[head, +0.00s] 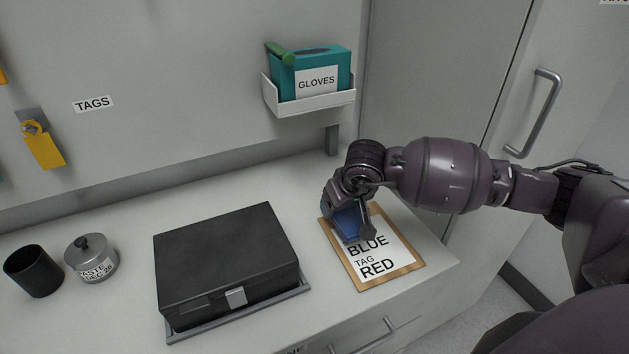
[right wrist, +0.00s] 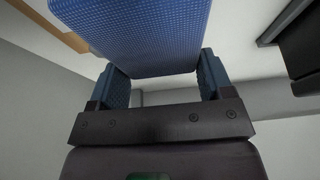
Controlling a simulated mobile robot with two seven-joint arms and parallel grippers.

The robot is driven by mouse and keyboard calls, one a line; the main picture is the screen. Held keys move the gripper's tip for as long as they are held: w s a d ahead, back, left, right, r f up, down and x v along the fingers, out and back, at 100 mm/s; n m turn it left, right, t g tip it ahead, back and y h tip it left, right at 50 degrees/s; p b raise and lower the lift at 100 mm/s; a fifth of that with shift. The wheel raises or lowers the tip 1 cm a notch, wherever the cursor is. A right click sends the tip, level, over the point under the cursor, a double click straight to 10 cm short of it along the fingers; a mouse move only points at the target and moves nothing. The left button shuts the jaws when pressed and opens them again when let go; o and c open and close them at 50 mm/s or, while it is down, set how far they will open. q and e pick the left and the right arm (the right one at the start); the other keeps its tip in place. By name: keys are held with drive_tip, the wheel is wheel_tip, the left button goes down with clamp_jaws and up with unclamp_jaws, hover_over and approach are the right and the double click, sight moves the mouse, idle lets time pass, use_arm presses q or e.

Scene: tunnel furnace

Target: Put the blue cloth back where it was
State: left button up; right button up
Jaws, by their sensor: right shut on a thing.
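The blue cloth (head: 350,222) is in my right gripper (head: 343,228), over the top left part of a clipboard in the head view. In the right wrist view the cloth (right wrist: 150,35) is a textured blue piece between the two fingers of my right gripper (right wrist: 160,78). The gripper is shut on it. I cannot tell whether the cloth touches the clipboard. My left gripper is not in view.
The clipboard (head: 405,266) reads "BLUE TAG RED". A black case (head: 225,260) sits left of it. A lidded tin (head: 92,262) and a black cup (head: 33,272) stand far left. A glove box (head: 318,72) is on a wall shelf; a yellow tag (head: 44,148) hangs left.

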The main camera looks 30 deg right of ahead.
hover_over(312, 184)
drive_tip(key=s, duration=0.2)
drive_tip(key=shift+w+b, duration=0.15)
drive_tip(key=shift+b, duration=0.25)
drive_tip(key=shift+w+f, duration=0.2)
drive_tip(key=shift+w, duration=0.05)
drive_tip(key=shift+f, duration=1.55)
drive_tip(key=shift+f, duration=0.15)
drive_tip(key=o, duration=1)
drive_tip(key=shift+s+r, duration=0.1)
drive_tip(key=shift+r, duration=0.4)
drive_tip(key=p+v, duration=0.1)
drive_tip(key=v, duration=1)
drive_tip(key=shift+s+r, duration=0.1)
drive_tip(key=shift+r, duration=0.05)
